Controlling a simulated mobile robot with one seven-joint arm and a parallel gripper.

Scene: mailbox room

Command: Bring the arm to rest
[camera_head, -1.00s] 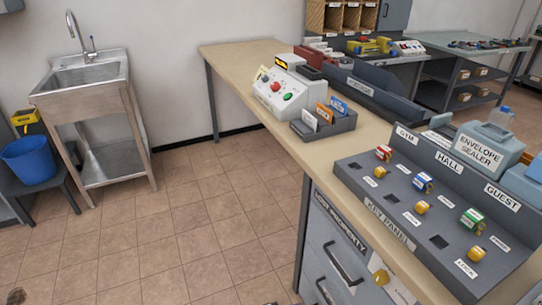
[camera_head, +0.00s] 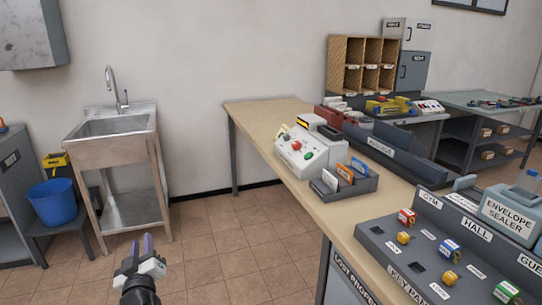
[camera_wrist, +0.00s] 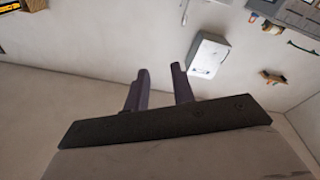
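My gripper (camera_head: 141,246) shows at the bottom left of the head view, raised over the tiled floor in front of the sink and pointing up in the picture. Its two purple-grey fingers stand apart with nothing between them. Nothing touches the gripper in either view.
A long workbench (camera_head: 260,120) runs along the right, carrying a control box (camera_head: 300,155), a card holder (camera_head: 345,185) and a key panel (camera_head: 420,262). A metal sink (camera_head: 112,125) and a blue bucket (camera_head: 52,202) stand left. The floor (camera_head: 215,225) between is clear.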

